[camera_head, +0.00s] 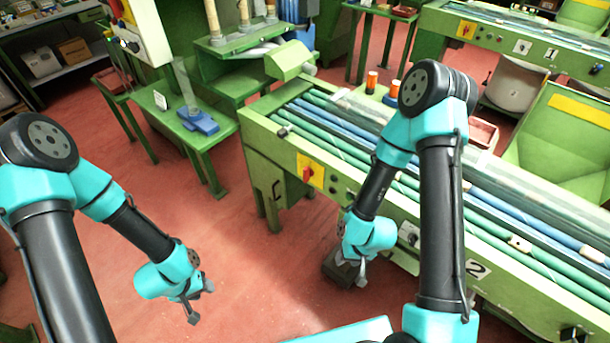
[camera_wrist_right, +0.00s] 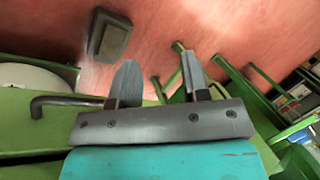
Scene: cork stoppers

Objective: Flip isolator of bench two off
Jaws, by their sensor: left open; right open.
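The bench marked with a 2 plate (camera_head: 478,268) is a long green frame with green and blue rollers. Its isolator (camera_head: 308,173) is a red switch on a yellow plate, on the front face near the left end. My right gripper (camera_head: 354,272) is open and empty, in front of the bench, lower and to the right of the isolator in the head view. Its spread jaws (camera_wrist_right: 160,82) show in the right wrist view, where I cannot make out the isolator. My left gripper (camera_head: 200,303) is open and empty over the red floor, well apart from the bench.
A dark grey box (camera_head: 336,268) lies on the floor by my right gripper; it also shows in the right wrist view (camera_wrist_right: 110,38). A bent dark handle (camera_wrist_right: 62,102) sticks out there. Floor (camera_head: 260,290) between my arms is clear.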

